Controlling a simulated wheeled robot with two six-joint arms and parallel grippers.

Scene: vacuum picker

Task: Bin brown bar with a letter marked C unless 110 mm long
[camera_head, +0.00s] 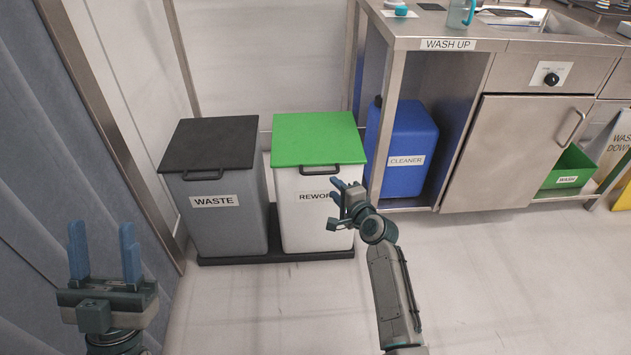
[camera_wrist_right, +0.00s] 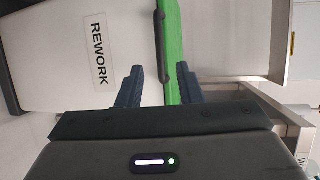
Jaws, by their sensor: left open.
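No brown bar shows in either view. The grey waste bin (camera_head: 222,222) has a shut black lid (camera_head: 212,143) with a front handle. The white rework bin (camera_head: 305,228) beside it has a shut green lid (camera_head: 318,138) with a dark handle (camera_head: 321,169). My left gripper (camera_head: 101,228) is open and empty at the lower left, apart from the bins. My right gripper (camera_head: 343,188) is in front of the rework bin's right side, near the handle. In the right wrist view its fingers (camera_wrist_right: 160,72) are apart, with the handle (camera_wrist_right: 161,45) appearing between them; contact cannot be told.
A steel wash-up counter (camera_head: 440,28) stands at the right, with a blue cleaner container (camera_head: 405,150) in its open bay. A green wash crate (camera_head: 570,168) sits on the lower shelf. A blue-grey curtain (camera_head: 50,150) hangs at the left. The floor (camera_head: 500,280) at front right is clear.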

